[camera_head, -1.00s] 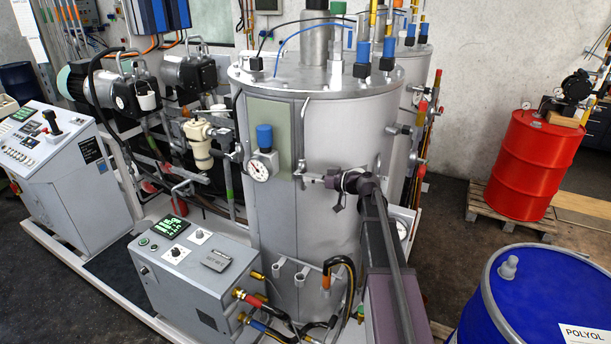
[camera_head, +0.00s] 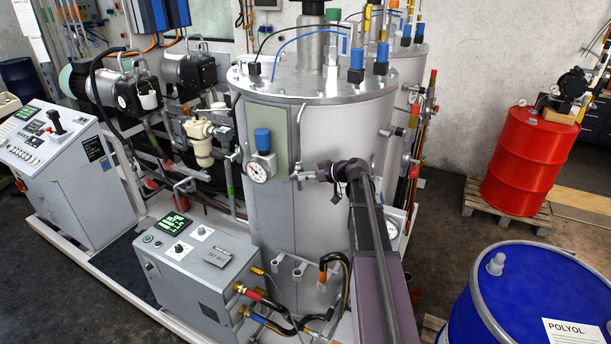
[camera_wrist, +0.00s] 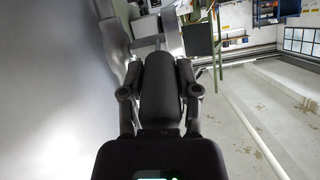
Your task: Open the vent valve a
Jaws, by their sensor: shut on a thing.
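The large steel tank (camera_head: 325,235) stands in the middle of the head view. On its front wall, right of a dial gauge, a small metal valve fitting (camera_head: 298,176) shows; I see no label that marks it as vent valve a. My gripper (camera_head: 316,174) reaches to this fitting from the right and is shut on its handle. In the wrist view my gripper (camera_wrist: 159,70) has its two dark fingers around a dark, rounded thing, with grey metal beyond.
The dial gauge with a blue cap (camera_head: 260,168) is close left of my gripper. A grey control box (camera_head: 190,265) and hoses stand below. A blue POLYOL drum (camera_head: 525,305) is at the front right, and a red drum (camera_head: 525,160) stands on a pallet behind.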

